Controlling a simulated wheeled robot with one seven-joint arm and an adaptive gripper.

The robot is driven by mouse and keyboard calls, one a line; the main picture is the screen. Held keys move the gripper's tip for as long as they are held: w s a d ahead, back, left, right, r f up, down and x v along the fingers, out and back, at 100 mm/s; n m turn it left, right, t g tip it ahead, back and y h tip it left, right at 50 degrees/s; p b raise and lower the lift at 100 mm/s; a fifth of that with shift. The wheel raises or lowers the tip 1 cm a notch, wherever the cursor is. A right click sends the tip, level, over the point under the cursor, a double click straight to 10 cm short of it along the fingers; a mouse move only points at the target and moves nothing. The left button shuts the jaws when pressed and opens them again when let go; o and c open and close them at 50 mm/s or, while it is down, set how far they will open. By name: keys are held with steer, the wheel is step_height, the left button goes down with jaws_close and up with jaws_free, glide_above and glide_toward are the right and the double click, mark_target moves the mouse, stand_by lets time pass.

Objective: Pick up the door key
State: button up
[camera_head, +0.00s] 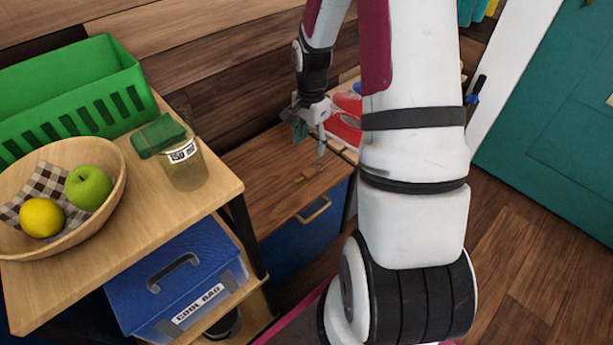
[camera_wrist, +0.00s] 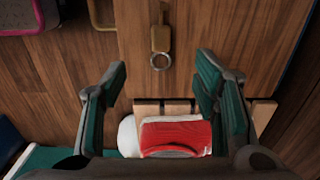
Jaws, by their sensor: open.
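The door key (camera_wrist: 161,38) lies flat on a brown wooden surface in the wrist view, with a brass-coloured body and a metal ring at its near end. In the head view my gripper (camera_head: 308,133) is above the cabinet top, a little behind the key.
The cabinet top around the key is clear.

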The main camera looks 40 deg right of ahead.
mark_target(310, 171)
step_height(310, 171, down, 11)
steer(key=b, duration=0.4)
steer(key=shift+b, duration=0.3)
steer(key=shift+r, duration=0.1)
jaws_close()
